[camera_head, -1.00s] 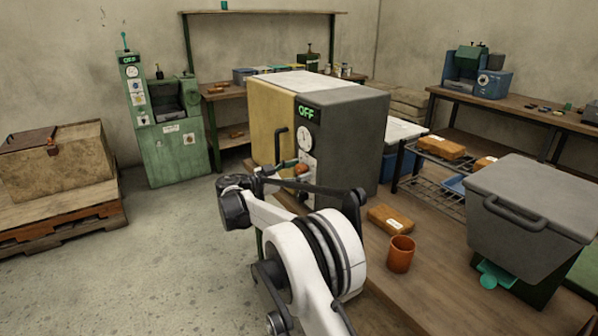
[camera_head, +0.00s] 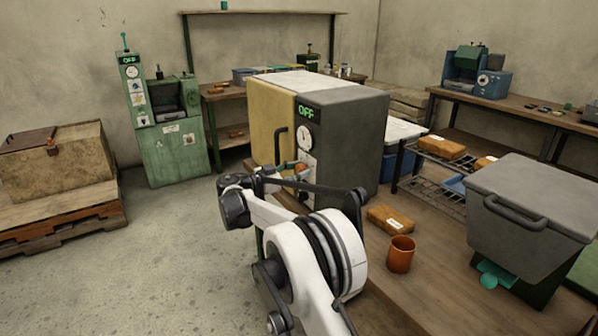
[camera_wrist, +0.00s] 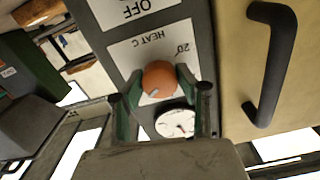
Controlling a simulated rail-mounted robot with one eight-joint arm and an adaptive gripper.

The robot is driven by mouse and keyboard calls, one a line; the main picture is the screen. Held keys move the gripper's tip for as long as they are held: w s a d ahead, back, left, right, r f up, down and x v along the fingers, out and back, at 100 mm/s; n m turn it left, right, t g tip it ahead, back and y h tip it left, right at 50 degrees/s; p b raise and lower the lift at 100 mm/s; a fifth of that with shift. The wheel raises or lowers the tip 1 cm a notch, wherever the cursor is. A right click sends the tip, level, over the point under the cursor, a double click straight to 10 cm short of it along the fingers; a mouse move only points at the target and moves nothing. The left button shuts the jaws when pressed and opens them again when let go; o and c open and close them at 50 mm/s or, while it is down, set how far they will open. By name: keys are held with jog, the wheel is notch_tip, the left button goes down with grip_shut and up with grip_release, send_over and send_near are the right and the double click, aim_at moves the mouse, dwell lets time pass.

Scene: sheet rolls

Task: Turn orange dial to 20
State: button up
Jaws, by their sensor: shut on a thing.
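The orange dial (camera_wrist: 160,79) sits on the white "HEAT C" label (camera_wrist: 128,62) of the oven's control panel, with a "20" mark at its upper right in the wrist view. A pale pointer mark shows on the dial's lower left side, away from the 20. My gripper (camera_wrist: 158,85) is shut on the dial, one green finger on each side. In the head view the dial (camera_head: 301,168) is partly visible beside my gripper. The oven (camera_head: 350,135) has a yellow door (camera_head: 268,125) and a green "OFF" display (camera_head: 306,113).
A dark handle (camera_wrist: 270,62) stands out from the door beside my gripper. A white round gauge (camera_wrist: 175,123) lies close by the dial. An orange cup (camera_head: 400,254), a brown package (camera_head: 390,218) and a grey bin (camera_head: 530,215) stand on the bench, right of my arm.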

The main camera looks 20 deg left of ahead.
jog(key=n+b, duration=0.2)
jog(key=n, duration=0.2)
jog(key=shift+f+n, duration=0.1)
jog(key=shift+n, duration=0.2)
jog(key=n+b, duration=0.1)
jog(key=n, duration=0.3)
jog(key=shift+n, duration=0.3)
jog(key=n+b, duration=0.1)
jog(key=n, duration=1.2)
jog(key=shift+n+b, duration=0.3)
jog(key=shift+b, duration=0.1)
jog(key=n, duration=0.4)
jog(key=shift+n, duration=0.3)
jog(key=n, duration=0.4)
jog(key=shift+n+b, duration=0.3)
jog(key=shift+n, duration=1.7)
